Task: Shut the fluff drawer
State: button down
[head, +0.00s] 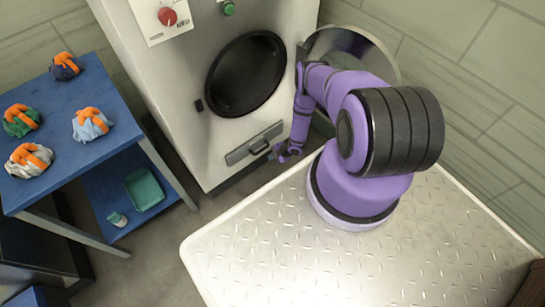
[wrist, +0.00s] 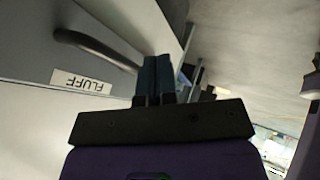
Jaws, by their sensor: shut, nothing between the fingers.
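The fluff drawer (head: 250,145) is a grey panel low on the front of the pale machine, below its round dark opening. In the wrist view its label (wrist: 80,82) reads FLUFF, upside down, beside a dark curved bar handle (wrist: 97,46). My gripper (head: 283,154) is at the drawer's right end, low by the machine. In the wrist view the fingers (wrist: 155,75) are together and empty, and they overlap the right end of the handle. I cannot tell whether they touch it. How far the drawer stands out is hard to tell from these views.
The machine's round door (head: 350,45) hangs open at the right, behind my arm. Floor shows between table and machine.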

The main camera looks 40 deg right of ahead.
jog(key=v, duration=0.9)
